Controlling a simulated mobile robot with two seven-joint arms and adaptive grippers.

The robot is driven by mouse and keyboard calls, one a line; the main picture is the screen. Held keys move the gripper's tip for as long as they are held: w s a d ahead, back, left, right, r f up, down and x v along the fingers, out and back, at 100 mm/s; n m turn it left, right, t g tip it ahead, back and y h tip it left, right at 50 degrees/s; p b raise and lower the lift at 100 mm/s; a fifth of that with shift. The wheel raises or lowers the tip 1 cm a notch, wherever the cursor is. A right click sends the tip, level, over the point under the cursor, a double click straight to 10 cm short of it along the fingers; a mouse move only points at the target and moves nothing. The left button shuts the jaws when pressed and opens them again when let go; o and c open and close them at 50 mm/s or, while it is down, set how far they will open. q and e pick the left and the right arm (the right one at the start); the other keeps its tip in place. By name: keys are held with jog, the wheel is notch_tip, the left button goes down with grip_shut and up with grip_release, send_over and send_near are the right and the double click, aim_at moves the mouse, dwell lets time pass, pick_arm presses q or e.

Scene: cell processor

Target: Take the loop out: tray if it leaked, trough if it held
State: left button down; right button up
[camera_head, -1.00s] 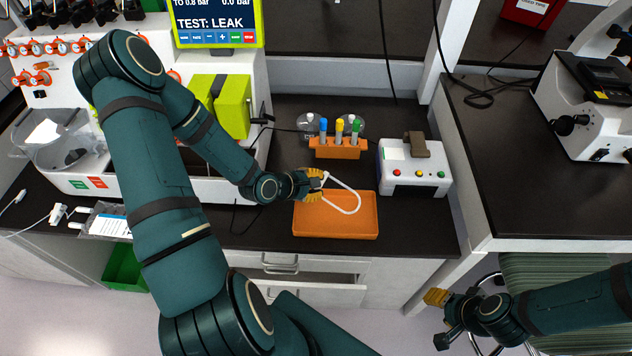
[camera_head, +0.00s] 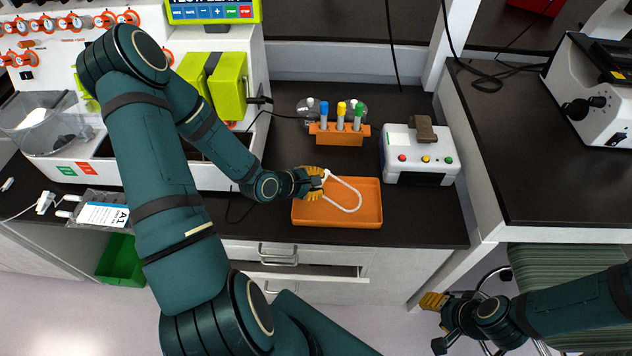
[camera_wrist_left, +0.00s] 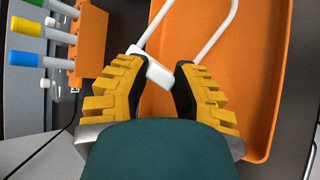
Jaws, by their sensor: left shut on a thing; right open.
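The white tubing loop (camera_head: 354,192) is held by my left gripper (camera_head: 318,184) over the orange tray (camera_head: 338,220). In the left wrist view the yellow fingers of my left gripper (camera_wrist_left: 160,80) are shut on a white block at the end of the loop (camera_wrist_left: 196,57). The loop's bend lies above the tray's floor (camera_wrist_left: 245,75); whether it touches is hard to tell. My right gripper (camera_head: 436,320) is open and empty, low at the right, off the counter. The screen on the machine (camera_head: 213,12) is mostly cut off at the top. I cannot make out a trough.
An orange rack (camera_head: 340,138) with several capped tubes stands behind the tray. A white box with coloured buttons (camera_head: 418,158) stands right of it. A labelled bag (camera_head: 102,214) lies at the left counter edge. A drawer (camera_head: 305,270) below is partly open.

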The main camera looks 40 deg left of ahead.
pick_arm(q)
jog(key=c, duration=0.7)
grip_release()
jog(key=v, duration=1.2)
jog(key=shift+w, duration=0.1)
jog(key=w+d+f+m+g, duration=0.1)
jog(key=d+f+m, duration=0.1)
jog(key=d+m, duration=0.1)
jog(key=w+d+f+m+g+h, duration=0.1)
jog(key=d+f+m, duration=0.1)
jog(key=d, duration=0.4)
jog(key=w+d+f+m+g, duration=0.1)
jog(key=d+f+m, duration=0.2)
jog(key=d+m, duration=0.1)
jog(key=shift+w+d+m+g+h, duration=0.15)
jog(key=shift+d+m+g+h, duration=0.1)
jog(key=shift+m+g+h, duration=0.05)
jog(key=shift+s+d+f+m+g+y, duration=0.2)
jog(key=shift+s+d+f+m+g, duration=0.7)
jog(key=shift+d+m, duration=0.8)
jog(key=shift+s+d+f+m+g+y, duration=0.2)
jog(key=shift+s+d+f+m+g, duration=0.65)
jog(key=shift+d+m, duration=0.9)
jog(key=shift+s+d+f+m+g+y, duration=0.2)
jog(key=shift+s+d+f+m+g, duration=0.65)
jog(key=shift+d+m, duration=0.85)
